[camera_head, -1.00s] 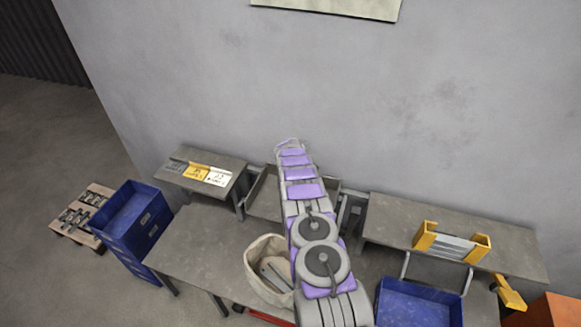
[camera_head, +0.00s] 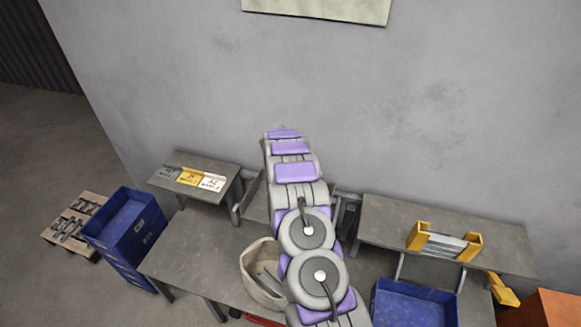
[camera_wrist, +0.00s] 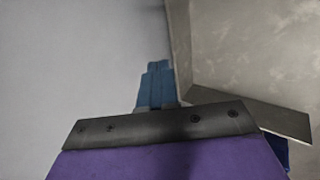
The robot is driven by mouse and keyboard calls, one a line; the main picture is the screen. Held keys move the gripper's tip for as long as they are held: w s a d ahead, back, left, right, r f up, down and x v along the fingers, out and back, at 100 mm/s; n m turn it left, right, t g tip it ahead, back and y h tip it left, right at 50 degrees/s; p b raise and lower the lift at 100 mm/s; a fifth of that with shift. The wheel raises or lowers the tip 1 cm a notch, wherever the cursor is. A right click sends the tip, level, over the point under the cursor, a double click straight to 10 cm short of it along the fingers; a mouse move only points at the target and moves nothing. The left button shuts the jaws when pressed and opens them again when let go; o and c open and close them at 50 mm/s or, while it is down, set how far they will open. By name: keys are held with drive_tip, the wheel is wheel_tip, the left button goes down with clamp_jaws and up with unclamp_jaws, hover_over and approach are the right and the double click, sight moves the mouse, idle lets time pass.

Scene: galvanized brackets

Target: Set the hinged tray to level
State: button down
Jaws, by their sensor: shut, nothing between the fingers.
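The grey metal hinged tray (camera_head: 254,198) shows beside the far part of my arm, between the left bench and the right bench. My arm covers much of it, and it looks tilted. In the wrist view a grey panel with a raised lip (camera_wrist: 245,105), apparently the tray, fills the right side. My gripper (camera_wrist: 158,68) has its blue fingers together, empty, just left of the panel's edge. I cannot tell whether they touch it. In the head view my gripper is hidden behind my arm.
A left bench (camera_head: 213,166) carries grey, yellow and white labels. A right bench (camera_head: 385,215) holds a yellow-ended bracket rack (camera_head: 444,243). A cloth sack (camera_head: 258,275), stacked blue crates (camera_head: 125,225) and a blue bin (camera_head: 412,305) stand nearer. A wall rises behind.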

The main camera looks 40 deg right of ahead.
drive_tip(key=v, duration=0.6)
drive_tip(key=shift+r, duration=0.3)
drive_tip(key=shift+a, duration=0.15)
drive_tip(key=s+a+r+m+g+y+b, duration=0.1)
drive_tip(key=s+a+r+m+b, duration=0.1)
drive_tip(key=s+a+r, duration=0.7)
drive_tip(key=s+a+r+m+g+y+b, duration=0.1)
drive_tip(key=s+a+r+m+g+y, duration=0.1)
drive_tip(key=s+a+r, duration=0.65)
drive_tip(key=s+a+m+g+b, duration=0.1)
drive_tip(key=s+a, duration=0.4)
drive_tip(key=s, duration=0.6)
drive_tip(key=s+a+m+g+y+b, duration=0.1)
drive_tip(key=s+a, duration=0.5)
drive_tip(key=s, duration=0.5)
drive_tip(key=s+a+m+y+b, duration=0.1)
drive_tip(key=s+a, duration=0.4)
drive_tip(key=s, duration=0.7)
drive_tip(key=shift+a+f+m+g, duration=0.3)
drive_tip(key=shift+f+g, duration=0.1)
drive_tip(key=shift+f, duration=0.05)
